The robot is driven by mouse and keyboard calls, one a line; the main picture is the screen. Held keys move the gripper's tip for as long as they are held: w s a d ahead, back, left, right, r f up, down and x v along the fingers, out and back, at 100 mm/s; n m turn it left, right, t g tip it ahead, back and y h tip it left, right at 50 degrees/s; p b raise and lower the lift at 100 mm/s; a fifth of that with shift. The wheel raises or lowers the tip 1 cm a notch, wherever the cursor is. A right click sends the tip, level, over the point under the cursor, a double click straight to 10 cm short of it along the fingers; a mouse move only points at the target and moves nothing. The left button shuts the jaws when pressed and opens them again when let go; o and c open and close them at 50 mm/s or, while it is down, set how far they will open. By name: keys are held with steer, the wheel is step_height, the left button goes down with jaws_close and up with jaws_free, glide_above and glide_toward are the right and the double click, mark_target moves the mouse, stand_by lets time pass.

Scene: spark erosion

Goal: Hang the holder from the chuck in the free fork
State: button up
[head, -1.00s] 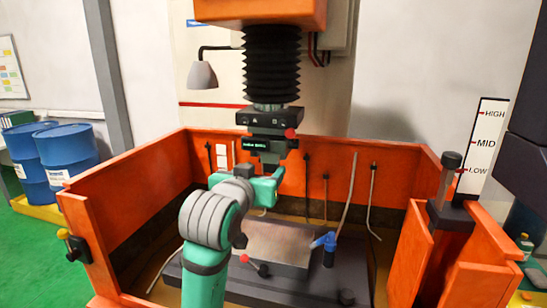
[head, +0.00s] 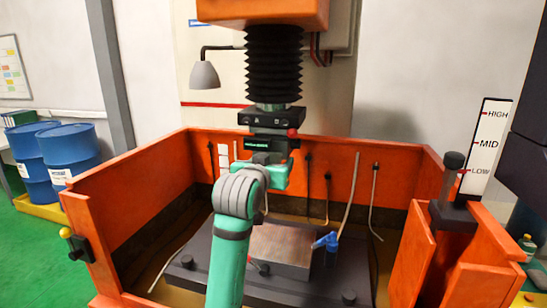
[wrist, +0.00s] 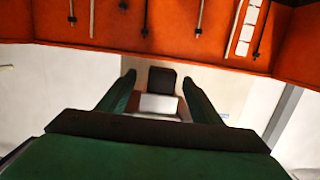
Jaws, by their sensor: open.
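The dark chuck (head: 272,117) with a red knob hangs below the black bellows. A dark block with a small green-lit strip sits under it, and the holder (head: 262,157) shows below that, partly hidden by my gripper. My gripper (head: 268,170) is just under the chuck, at the holder's height. In the wrist view its two green fingers stand apart, and the holder (wrist: 161,80), a dark block with a pale part, shows between them. A clear gap shows beside it; contact cannot be told. I cannot make out the free fork in either view.
The orange tank wall (head: 130,190) surrounds the work area. Several thin rods hang on the back wall. A level column (head: 452,185) stands at the right.

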steer(key=c, duration=1.4)
steer(key=shift+c, duration=0.3)
steer(key=shift+r, duration=0.15)
steer(key=f+v, duration=0.2)
steer(key=v, duration=1.1)
stand_by(0.9)
steer(key=shift+s, duration=0.1)
